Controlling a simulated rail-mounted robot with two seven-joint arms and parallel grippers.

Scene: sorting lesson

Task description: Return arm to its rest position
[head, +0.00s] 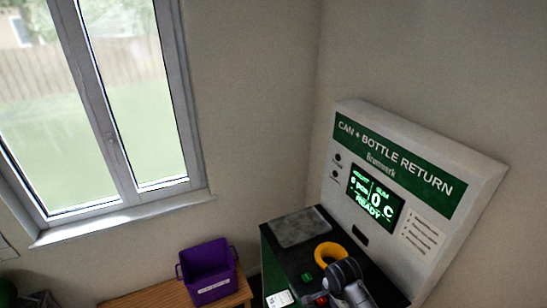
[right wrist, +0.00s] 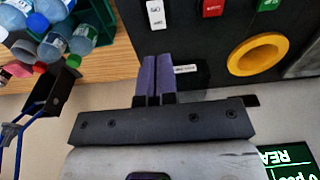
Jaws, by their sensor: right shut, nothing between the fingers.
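My right arm (head: 345,282) shows at the bottom right of the head view, in front of the bottle return machine (head: 400,180). The fingertips of the right gripper cannot be made out there. In the right wrist view, the right gripper (right wrist: 157,62) has its two purple fingers together with nothing between them. My left gripper is in neither view.
The machine has a yellow ring (head: 330,255) and a lit screen (head: 375,198) reading READY. A purple bin (head: 208,270) stands on a wooden bench (head: 150,297).

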